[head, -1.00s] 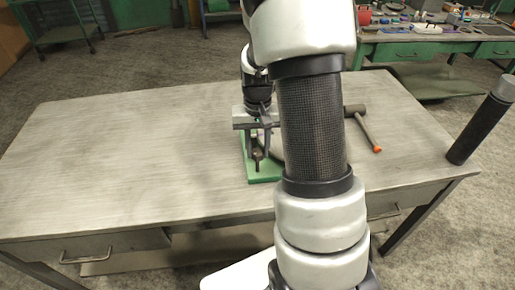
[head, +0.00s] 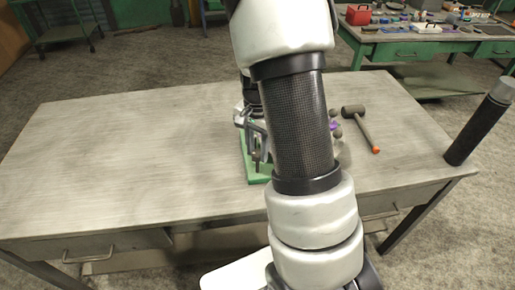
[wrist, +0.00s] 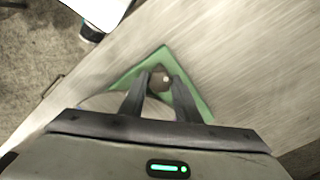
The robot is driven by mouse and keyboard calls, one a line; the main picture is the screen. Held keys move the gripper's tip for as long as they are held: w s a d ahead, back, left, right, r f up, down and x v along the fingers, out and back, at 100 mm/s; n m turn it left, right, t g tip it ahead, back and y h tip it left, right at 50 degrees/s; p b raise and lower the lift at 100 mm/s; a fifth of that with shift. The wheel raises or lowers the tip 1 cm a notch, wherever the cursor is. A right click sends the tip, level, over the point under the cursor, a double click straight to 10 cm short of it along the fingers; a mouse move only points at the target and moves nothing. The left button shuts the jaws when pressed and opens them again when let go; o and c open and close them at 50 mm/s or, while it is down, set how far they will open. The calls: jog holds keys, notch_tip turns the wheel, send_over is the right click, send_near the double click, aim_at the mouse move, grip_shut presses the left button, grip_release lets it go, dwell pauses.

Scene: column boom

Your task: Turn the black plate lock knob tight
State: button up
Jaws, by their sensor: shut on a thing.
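The dark round knob (wrist: 160,79) shows between my fingertips in the wrist view, above the green base (wrist: 184,97). My gripper (wrist: 158,75) is closed on the knob from above, one finger on each side. In the head view my gripper (head: 256,150) points down over the green base (head: 258,176), which stands on the table. My arm hides the right part of the fixture there, and the knob itself is hard to make out.
The fixture stands on a wide grey table (head: 130,150), clear on its left side. A mallet (head: 364,128) with an orange handle end lies to the right. A purple item (head: 334,126) and dark round pieces show beside my arm. A dark post (head: 480,122) stands at the right edge.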

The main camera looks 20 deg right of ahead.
dwell(0.5)
jog(key=o, duration=1)
jog(key=shift+o, duration=0.2)
notch_tip(320, 180, up, 18)
jog(key=p, duration=0.1)
jog(key=shift+f, duration=0.25)
jog(key=s+a+r+n+t+p, duration=0.1)
jog(key=s+a+r+n+t, duration=0.1)
jog(key=s+a+r+n, duration=0.3)
jog(key=s+a+r+n+t, duration=0.3)
jog(key=s+a+n, duration=0.3)
jog(key=s, duration=0.6)
jog(key=shift+r+n+t+p, duration=0.35)
jog(key=shift+r+n, duration=0.25)
jog(key=shift+r, duration=0.25)
